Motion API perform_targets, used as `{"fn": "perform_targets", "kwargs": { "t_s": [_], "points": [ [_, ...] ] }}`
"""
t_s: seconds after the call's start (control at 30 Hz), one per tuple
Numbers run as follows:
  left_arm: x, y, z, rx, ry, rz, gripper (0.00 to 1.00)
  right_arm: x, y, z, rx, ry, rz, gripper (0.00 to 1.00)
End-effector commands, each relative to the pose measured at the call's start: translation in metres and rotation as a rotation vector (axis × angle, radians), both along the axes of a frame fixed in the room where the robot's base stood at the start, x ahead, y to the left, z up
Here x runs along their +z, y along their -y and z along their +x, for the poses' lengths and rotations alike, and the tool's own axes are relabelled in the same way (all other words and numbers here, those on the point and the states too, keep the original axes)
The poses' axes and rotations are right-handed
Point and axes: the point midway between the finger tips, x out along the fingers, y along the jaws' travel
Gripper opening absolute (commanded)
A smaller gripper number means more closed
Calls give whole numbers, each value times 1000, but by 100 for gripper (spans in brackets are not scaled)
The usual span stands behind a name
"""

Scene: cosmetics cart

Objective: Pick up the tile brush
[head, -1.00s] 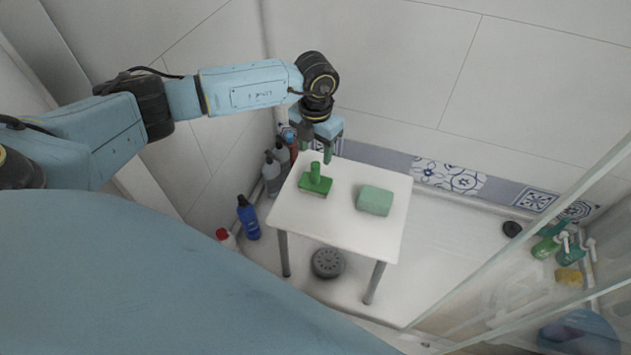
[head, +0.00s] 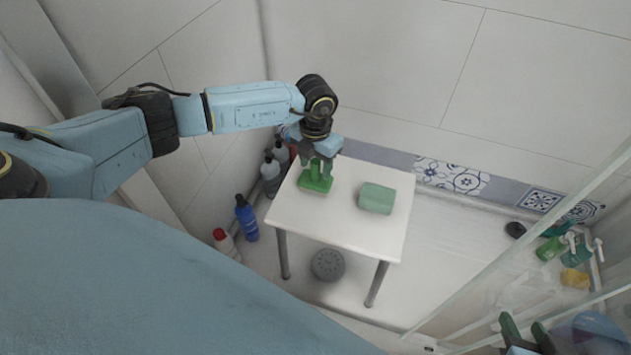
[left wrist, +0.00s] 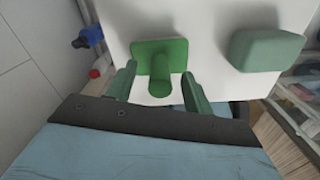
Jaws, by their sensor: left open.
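The tile brush (head: 314,187) is green, with a flat rectangular base and an upright round handle. It stands on the left part of the white table (head: 350,229). My left gripper (head: 316,168) is right above it, open, with its green fingers pointing down. In the left wrist view, the brush (left wrist: 147,50) lies ahead, and its handle shows between the two spread fingers (left wrist: 159,76), with gaps on both sides. Whether a finger touches the brush I cannot tell. My right gripper (head: 526,331) shows at the bottom right edge of the head view, its fingers apart and empty.
A pale green block (head: 376,198) lies on the table to the right of the brush. Bottles, one of them blue (head: 246,218), stand on the floor left of the table. A glass panel (head: 520,225) crosses the right side. The table's front is clear.

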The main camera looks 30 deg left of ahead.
Motion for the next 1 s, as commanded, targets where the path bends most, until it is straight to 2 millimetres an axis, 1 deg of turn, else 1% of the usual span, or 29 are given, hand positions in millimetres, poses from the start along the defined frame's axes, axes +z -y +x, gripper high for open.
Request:
{"fn": "perform_targets", "kwargs": {
  "t_s": [0.1, 0.33, 0.7, 0.73, 1.0],
  "points": [
    [-3, 0, 0, 0, 0, 0, 51, 4, -2, 4, 3, 32, 9, 36],
    [-3, 0, 0, 0, 0, 0, 51, 5, -2, 4, 3, 35, 9, 36],
    [-3, 0, 0, 0, 0, 0, 3, 4, -2, 4, 3, 33, 8, 36],
    [-3, 0, 0, 0, 0, 0, 0, 4, -2, 4, 3, 33, 8, 36],
    [-2, 0, 0, 0, 1, 0, 0, 4, -2, 4, 3, 32, 8, 36]
  ]
}}
